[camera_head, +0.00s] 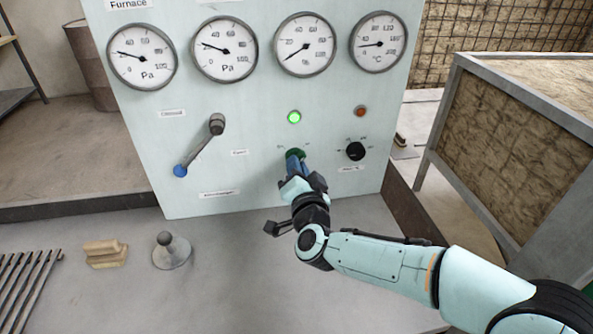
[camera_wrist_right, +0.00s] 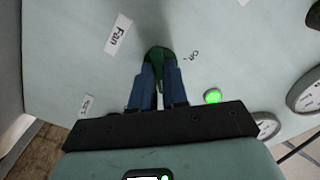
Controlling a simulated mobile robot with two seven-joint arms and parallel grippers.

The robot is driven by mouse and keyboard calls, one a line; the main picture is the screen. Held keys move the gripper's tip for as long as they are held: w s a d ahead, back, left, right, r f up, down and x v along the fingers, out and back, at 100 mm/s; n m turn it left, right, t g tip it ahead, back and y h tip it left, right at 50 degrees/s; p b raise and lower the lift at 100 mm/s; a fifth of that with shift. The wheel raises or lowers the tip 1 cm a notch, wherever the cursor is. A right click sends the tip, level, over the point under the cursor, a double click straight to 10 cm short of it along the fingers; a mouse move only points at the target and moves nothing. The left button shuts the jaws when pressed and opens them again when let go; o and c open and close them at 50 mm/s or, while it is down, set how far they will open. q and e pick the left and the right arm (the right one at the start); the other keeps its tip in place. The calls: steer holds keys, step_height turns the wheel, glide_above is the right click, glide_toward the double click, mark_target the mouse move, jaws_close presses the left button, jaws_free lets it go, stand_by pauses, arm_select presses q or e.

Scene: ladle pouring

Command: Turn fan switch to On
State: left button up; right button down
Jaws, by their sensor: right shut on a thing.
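The fan switch is a green knob (camera_head: 295,154) low on the pale furnace panel (camera_head: 240,130). In the right wrist view the green knob (camera_wrist_right: 158,54) sits beside a "Fan" label (camera_wrist_right: 118,35) and an "On" mark (camera_wrist_right: 195,54). My right gripper (camera_head: 294,162) is at the knob, its blue fingers shut on it. In the right wrist view the two fingertips (camera_wrist_right: 158,70) lie on either side of the knob and cover part of it. A green lamp (camera_head: 294,117) above the knob is lit. It also glows in the right wrist view (camera_wrist_right: 212,96). My left gripper is not in view.
A blue-tipped lever (camera_head: 200,146) is left of the knob, a black dial (camera_head: 355,151) and a red lamp (camera_head: 361,111) right. Gauges (camera_head: 305,45) line the panel top. A grey stopper-like piece (camera_head: 171,250), wooden blocks (camera_head: 104,253) and a grate (camera_head: 25,285) lie below. A framed bin stands right (camera_head: 460,95).

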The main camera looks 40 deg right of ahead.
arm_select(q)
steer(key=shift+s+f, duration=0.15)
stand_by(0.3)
arm_select(e)
steer(key=c, duration=1.1)
jaws_free()
steer(key=shift+c, duration=0.2)
steer(key=shift+s, duration=0.1)
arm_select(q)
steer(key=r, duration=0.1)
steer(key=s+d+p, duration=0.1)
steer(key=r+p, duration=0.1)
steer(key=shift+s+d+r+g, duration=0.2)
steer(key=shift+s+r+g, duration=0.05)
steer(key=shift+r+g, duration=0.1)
arm_select(e)
steer(key=v, duration=1.3)
steer(key=shift+s+a, duration=0.1)
